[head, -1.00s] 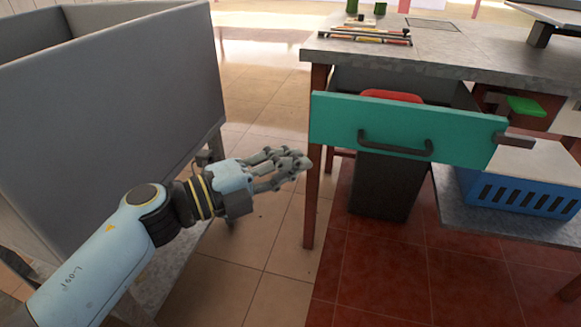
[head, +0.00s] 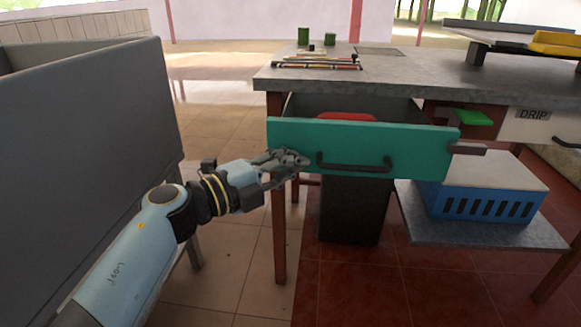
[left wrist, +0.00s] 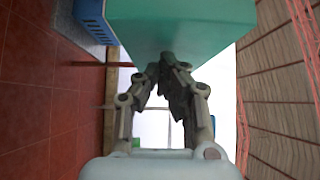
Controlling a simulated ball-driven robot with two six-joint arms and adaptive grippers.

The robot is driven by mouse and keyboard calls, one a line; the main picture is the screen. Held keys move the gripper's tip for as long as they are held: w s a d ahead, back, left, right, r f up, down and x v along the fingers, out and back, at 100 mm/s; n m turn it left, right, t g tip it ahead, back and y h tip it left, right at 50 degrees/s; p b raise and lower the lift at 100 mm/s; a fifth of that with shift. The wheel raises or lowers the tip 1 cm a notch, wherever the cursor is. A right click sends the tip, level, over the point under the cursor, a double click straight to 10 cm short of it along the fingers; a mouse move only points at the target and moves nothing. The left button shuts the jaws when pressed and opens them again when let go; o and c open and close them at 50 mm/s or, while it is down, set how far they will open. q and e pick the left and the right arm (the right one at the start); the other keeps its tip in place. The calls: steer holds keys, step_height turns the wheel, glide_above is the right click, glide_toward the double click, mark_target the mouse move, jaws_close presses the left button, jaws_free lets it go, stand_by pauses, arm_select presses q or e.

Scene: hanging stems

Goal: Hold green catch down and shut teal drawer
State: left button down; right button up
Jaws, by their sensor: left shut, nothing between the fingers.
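The teal drawer (head: 400,143) stands open under the grey worktop, with a dark bar handle on its front. In the left wrist view its teal front (left wrist: 180,28) fills the top middle. The green catch (head: 473,117) is a small green block right of the drawer, under the worktop edge. My left gripper (head: 298,161) is shut and empty at the left end of the drawer front, left of the handle. In the left wrist view its fingertips (left wrist: 167,66) are close together by the teal front; I cannot tell whether they touch it. My right gripper is not in view.
A red item (head: 347,117) shows inside the drawer. A dark bin (head: 352,212) stands below it. A blue slotted crate (head: 484,203) sits on the low shelf at right. A grey panel (head: 90,150) stands at left. A white DRIP front (head: 540,125) is right of the catch.

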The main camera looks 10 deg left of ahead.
mark_target(295, 147)
arm_select(q)
steer(key=shift+w, duration=0.25)
steer(key=w+b, duration=0.1)
steer(key=w, duration=0.5)
steer(key=shift+w+f, duration=0.1)
steer(key=shift+w, duration=0.05)
steer(key=w+b, duration=0.2)
steer(key=w, duration=0.4)
steer(key=shift+w, duration=0.3)
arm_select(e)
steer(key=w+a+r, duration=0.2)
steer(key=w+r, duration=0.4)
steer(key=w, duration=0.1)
arm_select(q)
steer(key=shift+s, duration=0.1)
